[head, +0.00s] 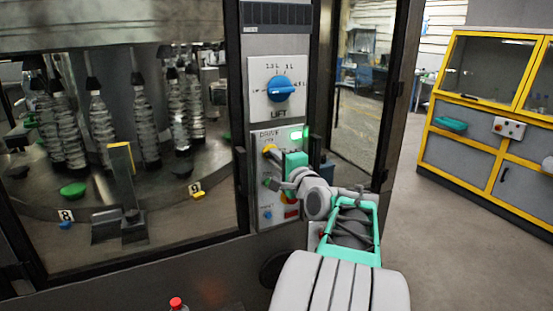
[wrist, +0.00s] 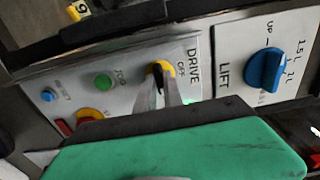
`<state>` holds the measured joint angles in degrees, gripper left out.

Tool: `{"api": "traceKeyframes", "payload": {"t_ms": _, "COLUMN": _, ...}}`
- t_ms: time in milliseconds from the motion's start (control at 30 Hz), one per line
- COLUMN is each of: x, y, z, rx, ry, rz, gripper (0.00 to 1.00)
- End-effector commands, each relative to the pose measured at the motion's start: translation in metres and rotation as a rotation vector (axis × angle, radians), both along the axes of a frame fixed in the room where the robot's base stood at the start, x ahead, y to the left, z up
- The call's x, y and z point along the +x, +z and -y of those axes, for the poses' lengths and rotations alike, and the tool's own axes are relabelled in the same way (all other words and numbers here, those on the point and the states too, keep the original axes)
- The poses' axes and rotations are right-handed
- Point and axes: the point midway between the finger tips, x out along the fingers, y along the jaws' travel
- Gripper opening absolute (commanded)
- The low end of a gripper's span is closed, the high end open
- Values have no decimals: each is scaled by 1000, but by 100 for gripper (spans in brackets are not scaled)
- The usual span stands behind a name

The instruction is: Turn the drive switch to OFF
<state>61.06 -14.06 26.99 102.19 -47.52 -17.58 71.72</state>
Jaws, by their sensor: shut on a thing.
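The knob's exact pointing direction is hard to tell.
The blue LIFT knob (head: 280,88) sits on a separate plate above. A green button (wrist: 103,81), a blue button (wrist: 47,95) and a red stop button on yellow (wrist: 91,114) share the drive panel. Glass with bottles behind it lies left. Open floor lies right, before a yellow-framed cabinet (head: 468,151).

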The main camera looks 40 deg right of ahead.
Motion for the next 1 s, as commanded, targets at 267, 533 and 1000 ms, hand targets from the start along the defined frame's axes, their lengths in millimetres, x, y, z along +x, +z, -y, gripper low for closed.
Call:
{"api": "traceKeyframes", "payload": {"t_ms": 267, "x": 0, "y": -1, "z": 0, "rx": -7, "ry": 0, "rz": -2, "gripper": 0}}
{"api": "traceKeyframes", "payload": {"t_ms": 533, "x": 0, "y": -4, "z": 0, "rx": -89, "ry": 1, "rz": -24, "gripper": 0}}
{"api": "traceKeyframes", "payload": {"t_ms": 1000, "x": 0, "y": -8, "z": -1, "rx": -466, "ry": 0, "rz": -134, "gripper": 0}}
